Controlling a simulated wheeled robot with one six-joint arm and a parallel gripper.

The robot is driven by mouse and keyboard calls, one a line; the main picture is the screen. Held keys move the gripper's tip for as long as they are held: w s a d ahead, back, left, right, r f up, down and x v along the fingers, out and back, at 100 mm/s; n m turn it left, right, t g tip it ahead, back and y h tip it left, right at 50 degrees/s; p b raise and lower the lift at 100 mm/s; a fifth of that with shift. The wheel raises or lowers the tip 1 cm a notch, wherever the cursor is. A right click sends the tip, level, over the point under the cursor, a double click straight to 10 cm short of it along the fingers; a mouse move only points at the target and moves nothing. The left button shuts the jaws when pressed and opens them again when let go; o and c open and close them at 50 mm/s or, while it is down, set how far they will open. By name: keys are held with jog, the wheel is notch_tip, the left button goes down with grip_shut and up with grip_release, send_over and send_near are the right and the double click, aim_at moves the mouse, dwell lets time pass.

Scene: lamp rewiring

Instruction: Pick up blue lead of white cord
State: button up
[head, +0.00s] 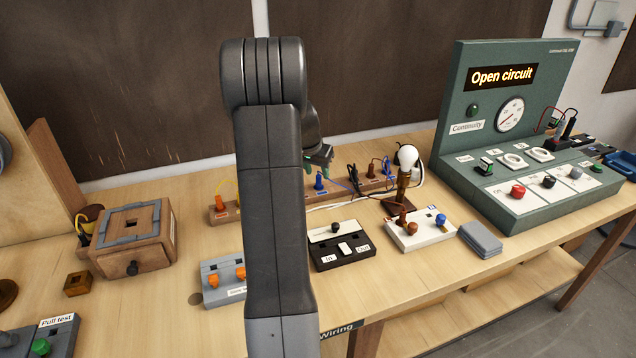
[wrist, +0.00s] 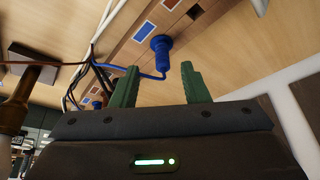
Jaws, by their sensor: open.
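A blue lead (head: 319,182) stands plugged upright in the wooden rail at the back of the bench. A blue plug with a blue wire (wrist: 162,55) shows in the wrist view, beyond my fingertips and roughly in line with the gap between them. My gripper (head: 320,157) is open and empty, just above the blue lead in the head view. Its two green fingers (wrist: 158,68) are apart in the wrist view. The white cord (head: 340,204) runs along the bench towards the lamp. My arm hides part of the rail and the bench.
An orange plug (head: 222,203) and a red-brown plug (head: 373,168) stand in the rail, with another blue plug (head: 388,172) farther right. The lamp (head: 407,165) stands right of my gripper. A black switch block (head: 340,247) lies in front. The green tester (head: 515,140) stands at the right.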

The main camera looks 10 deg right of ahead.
aim_at(318, 176)
jog(key=p+x, duration=0.1)
jog(key=x, duration=0.4)
jog(key=shift+w+r, duration=0.1)
jog(key=shift+w, duration=0.1)
jog(key=shift+c, duration=0.2)
jog(key=shift+a, duration=0.1)
grip_shut()
